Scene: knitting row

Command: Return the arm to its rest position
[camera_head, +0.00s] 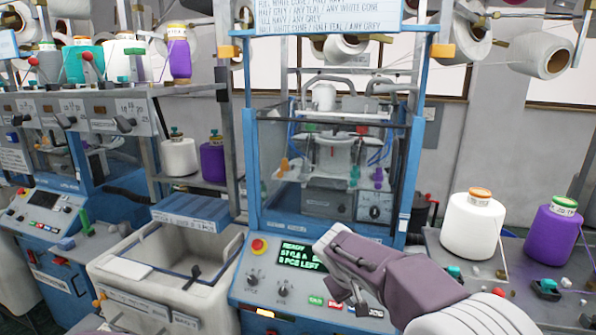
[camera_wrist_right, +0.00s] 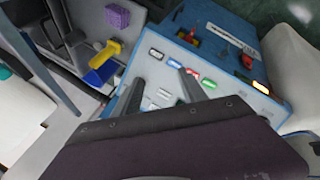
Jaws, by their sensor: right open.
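My right arm (camera_head: 395,275), a purple-grey link with a white ribbed sleeve, comes in from the lower right in the head view. My right gripper (camera_head: 348,294) is in front of the blue machine's control panel (camera_head: 245,289). In the right wrist view the two dark fingers (camera_wrist_right: 160,88) are apart with nothing between them, over the panel's buttons. Whether they touch the panel I cannot tell. My left gripper is not in view.
A lit display (camera_head: 298,256) reads READY. A red knob (camera_head: 258,245) sits left of it. A pale bin (camera_head: 120,262) stands left of the machine. A white cone (camera_head: 470,228) and a purple cone (camera_head: 553,236) stand on the right-hand table, close to my arm.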

